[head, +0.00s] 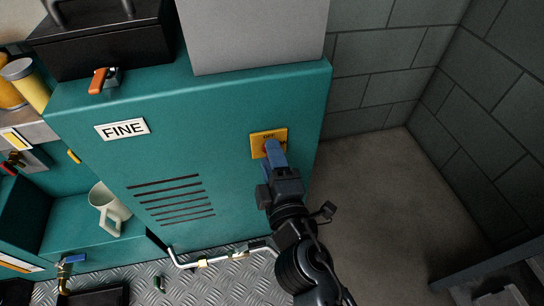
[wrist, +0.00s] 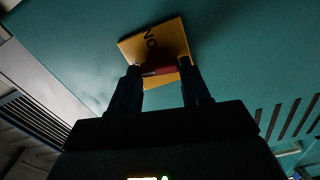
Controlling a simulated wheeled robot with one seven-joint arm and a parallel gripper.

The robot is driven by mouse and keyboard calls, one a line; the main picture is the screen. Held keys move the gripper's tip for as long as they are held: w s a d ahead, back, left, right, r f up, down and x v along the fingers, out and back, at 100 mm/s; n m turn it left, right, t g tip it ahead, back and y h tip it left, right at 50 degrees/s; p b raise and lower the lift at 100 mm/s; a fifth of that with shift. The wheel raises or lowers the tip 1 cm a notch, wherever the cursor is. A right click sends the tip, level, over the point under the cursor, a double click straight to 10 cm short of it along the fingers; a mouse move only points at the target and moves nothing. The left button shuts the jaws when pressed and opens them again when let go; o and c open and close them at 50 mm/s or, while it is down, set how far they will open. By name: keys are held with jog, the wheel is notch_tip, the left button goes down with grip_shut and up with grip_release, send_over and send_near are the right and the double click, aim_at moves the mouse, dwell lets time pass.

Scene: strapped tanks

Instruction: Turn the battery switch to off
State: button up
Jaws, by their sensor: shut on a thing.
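The battery switch is a red knob (wrist: 157,69) on a yellow plate (head: 257,141) on the front of a teal cabinet, near its right edge. The yellow plate also shows in the wrist view (wrist: 172,37), with dark lettering that looks like "ON" seen turned over. My gripper (head: 270,148) reaches up to the plate, with its fingers either side of the knob. In the wrist view my gripper (wrist: 160,78) is shut on the red knob. The fingers hide most of the knob in the head view, so its exact angle cannot be told.
A grey box (head: 255,35) and a black case (head: 100,45) stand on top. A mug (head: 108,207) and a pipe (head: 215,258) lie left and below. Bare floor (head: 380,190) is free at right.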

jog(key=shift+f+n, duration=0.1)
jog(key=shift+n, duration=1)
jog(key=o, duration=1.1)
jog(key=shift+c, duration=0.2)
jog(key=shift+s, duration=0.1)
jog(key=v, duration=0.7)
jog(key=shift+s+b, duration=0.35)
jog(key=shift+b, duration=0.1)
jog(key=shift+d, duration=0.15)
